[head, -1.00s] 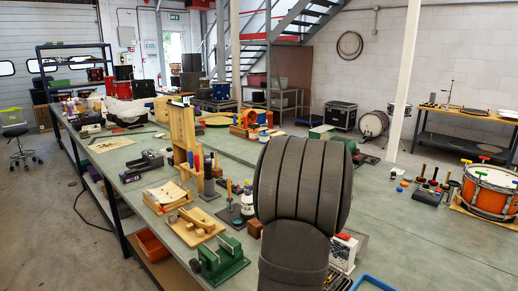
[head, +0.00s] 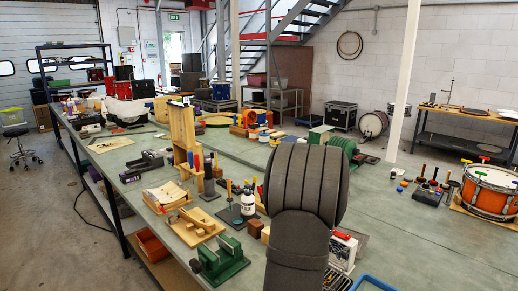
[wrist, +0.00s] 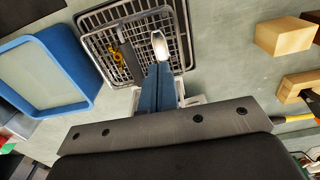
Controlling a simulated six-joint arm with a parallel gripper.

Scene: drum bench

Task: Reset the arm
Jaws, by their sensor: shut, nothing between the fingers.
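My gripper (wrist: 159,70) shows in the wrist view with its two blue-grey fingers together and nothing held between them. It points over a grey wire basket (wrist: 88,42), apparently above its near side. A pale, shiny rounded piece (wrist: 160,45) shows just beyond the fingertips; I cannot tell what it is. In the head view my dark ribbed arm rises over the front of the bench, and the gripper itself is hidden.
A blue-rimmed tray (wrist: 88,90) lies left of the basket in the wrist view, wooden blocks (wrist: 285,35) to the right. In the head view, a green vise (head: 220,262) and tools stand left of my arm, an orange drum (head: 487,191) far right.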

